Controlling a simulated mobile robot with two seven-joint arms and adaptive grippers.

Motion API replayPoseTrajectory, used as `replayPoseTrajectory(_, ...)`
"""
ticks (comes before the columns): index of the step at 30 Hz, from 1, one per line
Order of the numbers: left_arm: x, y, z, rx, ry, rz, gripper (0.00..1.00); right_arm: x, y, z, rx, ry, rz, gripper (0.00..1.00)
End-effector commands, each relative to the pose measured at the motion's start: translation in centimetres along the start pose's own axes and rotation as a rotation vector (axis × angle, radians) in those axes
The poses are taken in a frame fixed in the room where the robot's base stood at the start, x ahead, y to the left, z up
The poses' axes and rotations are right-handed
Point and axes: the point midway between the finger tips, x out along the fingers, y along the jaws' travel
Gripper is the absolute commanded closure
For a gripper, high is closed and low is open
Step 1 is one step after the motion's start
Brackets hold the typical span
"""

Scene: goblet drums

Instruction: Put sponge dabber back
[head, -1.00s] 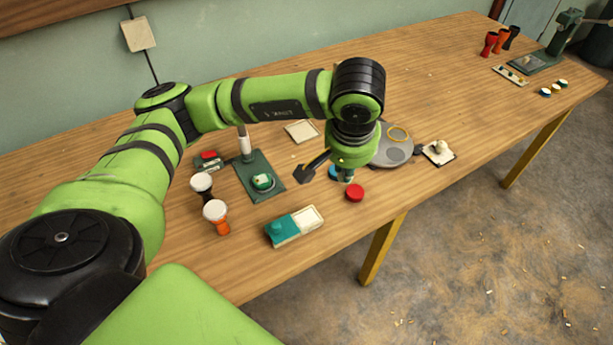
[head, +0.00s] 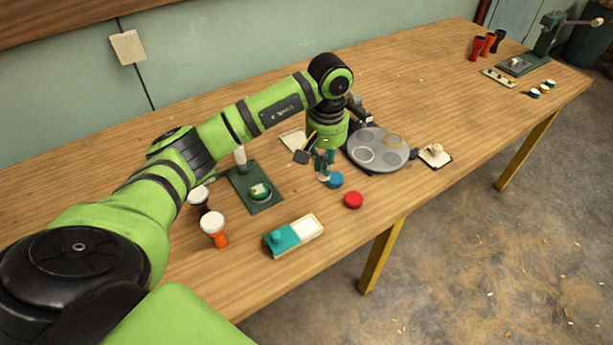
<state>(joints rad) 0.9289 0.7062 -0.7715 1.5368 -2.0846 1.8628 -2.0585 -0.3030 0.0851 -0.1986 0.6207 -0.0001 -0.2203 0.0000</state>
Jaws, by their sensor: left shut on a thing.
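My left gripper (head: 323,163) hangs low over the middle of the table, fingers pointing down. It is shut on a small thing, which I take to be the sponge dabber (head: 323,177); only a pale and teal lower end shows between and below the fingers. Its tip is just left of the blue disc (head: 335,181); I cannot tell whether it touches the table. A flat black piece (head: 302,157) with a yellow stick slants out left of the gripper. My right gripper is not in view.
A round grey plate (head: 378,163) lies right of the gripper, with a white-knobbed tray (head: 435,155) beyond. A red disc (head: 353,200) and a teal-and-white tray (head: 309,227) are nearer. Left are a green press (head: 265,207) and an orange-based goblet drum (head: 218,239). The front right tabletop is clear.

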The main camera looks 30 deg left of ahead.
Motion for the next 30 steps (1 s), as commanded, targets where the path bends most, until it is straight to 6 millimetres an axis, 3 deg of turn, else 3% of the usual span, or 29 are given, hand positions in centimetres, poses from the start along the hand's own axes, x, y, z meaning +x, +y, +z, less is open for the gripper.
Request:
replayPoseTrajectory(3,1.2,-2.4,0.1,-0.002,-0.001,-0.003,1.0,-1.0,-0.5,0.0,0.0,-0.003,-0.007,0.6)
replayPoseTrajectory(8,2.2,-3.8,0.1,0.0,0.0,0.001,1.0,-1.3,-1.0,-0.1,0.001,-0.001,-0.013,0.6)
replayPoseTrajectory(18,6.1,-3.9,0.2,0.0,-0.002,0.001,1.0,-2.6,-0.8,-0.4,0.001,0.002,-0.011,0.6)
replayPoseTrajectory(30,6.8,-3.9,0.1,0.001,0.002,0.001,1.0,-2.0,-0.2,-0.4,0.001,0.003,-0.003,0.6)
